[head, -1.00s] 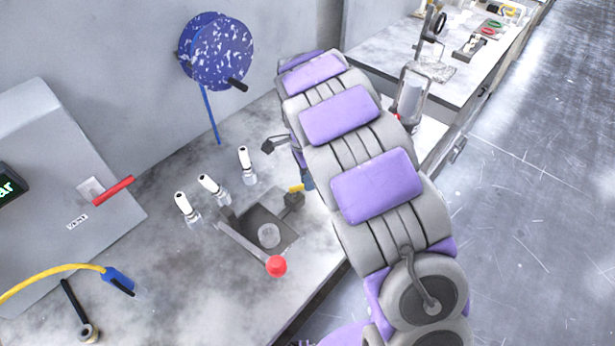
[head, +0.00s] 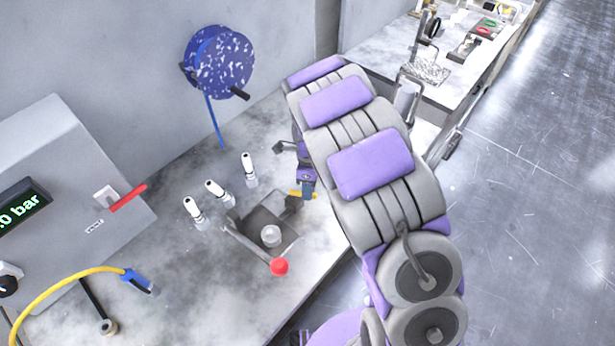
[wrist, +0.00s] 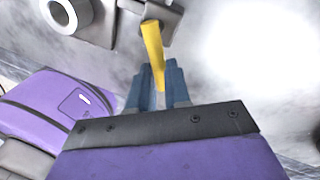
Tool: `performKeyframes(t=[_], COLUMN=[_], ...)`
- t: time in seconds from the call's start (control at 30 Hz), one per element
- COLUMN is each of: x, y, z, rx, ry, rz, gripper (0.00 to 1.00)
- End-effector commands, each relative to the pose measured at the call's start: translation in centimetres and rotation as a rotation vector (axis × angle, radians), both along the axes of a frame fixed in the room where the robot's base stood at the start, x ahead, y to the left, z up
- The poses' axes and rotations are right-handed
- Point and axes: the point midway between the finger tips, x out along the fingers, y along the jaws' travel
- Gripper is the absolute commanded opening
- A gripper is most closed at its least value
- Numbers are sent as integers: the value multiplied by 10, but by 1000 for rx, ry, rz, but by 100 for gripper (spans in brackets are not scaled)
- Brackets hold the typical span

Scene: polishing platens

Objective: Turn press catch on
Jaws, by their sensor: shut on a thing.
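The press catch is a yellow lever (head: 295,194) on a dark grey block (head: 291,204) at the back right of the press (head: 245,225). In the wrist view the yellow lever (wrist: 153,45) points down from its grey mount (wrist: 160,15) to between my fingers. My gripper (wrist: 157,80) has blue fingers and is shut on the lever's free end. In the head view my gripper (head: 306,192) is small beside the lever and partly hidden by my arm.
A long press arm with a red ball (head: 279,267) lies in front. Several white-topped bottles (head: 215,193) stand left. A grey cabinet with a red lever (head: 129,198) and a yellow hose (head: 60,290) are further left. A blue reel (head: 218,62) hangs on the wall.

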Motion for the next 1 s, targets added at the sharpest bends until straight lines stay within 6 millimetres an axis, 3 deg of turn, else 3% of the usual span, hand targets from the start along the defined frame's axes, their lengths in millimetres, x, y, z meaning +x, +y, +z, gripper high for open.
performKeyframes(t=[0.5, 1.0], x=[-14, -18], y=[6, 9], z=[4, 1], rx=[1, 1], ry=[-4, -7], rz=[-412, -543], gripper=[0, 0])
